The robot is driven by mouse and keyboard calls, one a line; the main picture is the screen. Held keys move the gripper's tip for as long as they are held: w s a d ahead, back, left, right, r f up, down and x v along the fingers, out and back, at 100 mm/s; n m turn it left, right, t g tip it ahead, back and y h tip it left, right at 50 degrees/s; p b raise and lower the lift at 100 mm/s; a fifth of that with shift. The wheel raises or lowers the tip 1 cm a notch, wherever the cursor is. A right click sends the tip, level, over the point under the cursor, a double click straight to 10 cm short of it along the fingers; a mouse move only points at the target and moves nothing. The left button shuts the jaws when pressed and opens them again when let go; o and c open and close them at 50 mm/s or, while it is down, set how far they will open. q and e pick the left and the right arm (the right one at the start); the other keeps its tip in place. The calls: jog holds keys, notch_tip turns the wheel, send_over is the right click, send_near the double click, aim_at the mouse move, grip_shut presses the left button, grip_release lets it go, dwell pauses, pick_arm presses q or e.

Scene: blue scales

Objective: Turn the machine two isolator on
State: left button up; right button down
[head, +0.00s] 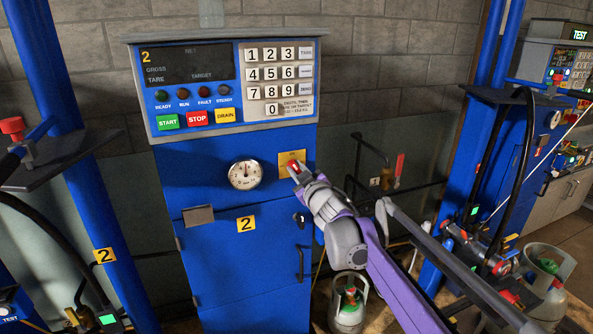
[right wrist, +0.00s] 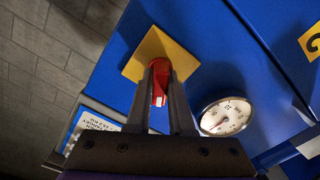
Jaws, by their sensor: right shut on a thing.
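Machine two is the blue cabinet (head: 210,245) with a yellow "2" label. Its isolator has a yellow square plate (head: 286,156) and a red handle (head: 294,165), right of the round gauge. My right gripper (head: 297,174) reaches it from the lower right. In the right wrist view, the fingers (right wrist: 159,95) are closed around the red handle (right wrist: 159,86), in front of the yellow plate (right wrist: 150,48). The fingers hide part of the handle, and I cannot tell its setting. My left gripper is not in view.
The keypad panel (head: 235,132) with a dark display stands above the isolator. The gauge (head: 246,174) is close on its left. A pipe with a red lever (head: 399,167) is on the wall to the right. A gas cylinder (head: 347,310) stands on the floor below my right arm.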

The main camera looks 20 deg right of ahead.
jog(key=m, duration=0.6)
dwell(0.6)
jog(key=c, duration=0.8)
grip_release()
jog(key=s, duration=1.1)
jog(key=shift+a+b, duration=0.25)
jog(key=shift+b, duration=0.15)
